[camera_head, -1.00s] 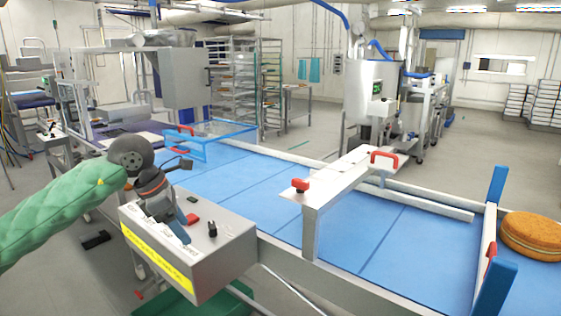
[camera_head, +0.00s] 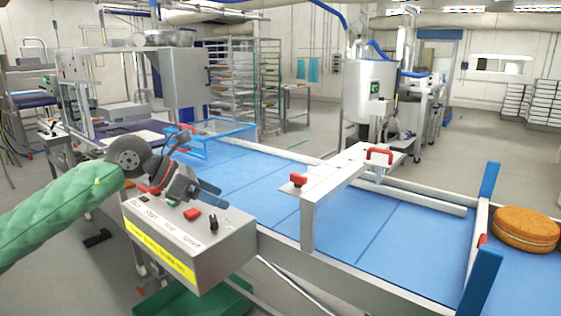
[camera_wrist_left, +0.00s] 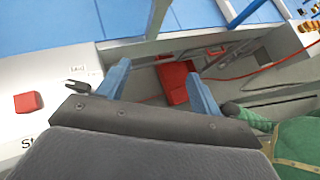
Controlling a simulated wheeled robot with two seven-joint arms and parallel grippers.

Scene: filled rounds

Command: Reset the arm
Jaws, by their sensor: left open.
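My left gripper (camera_head: 212,195) is open and empty, above the grey control box (camera_head: 225,246) and beside the conveyor. Its two blue fingers point to the right in the head view. They stand apart in the left wrist view (camera_wrist_left: 163,83), with nothing between their tips. The box carries a red button (camera_head: 191,214) and a black switch (camera_head: 213,223), both near the fingers in the head view. The red button also shows at the left of the wrist view (camera_wrist_left: 28,102). My right gripper is not in view.
The blue conveyor belt (camera_head: 330,220) runs behind the box. A white bridge with red handles (camera_head: 335,180) spans it. A round filled cake (camera_head: 525,230) lies at the far right, past blue-ended guide posts (camera_head: 481,280). A clear blue-edged guard (camera_head: 215,140) stands farther back.

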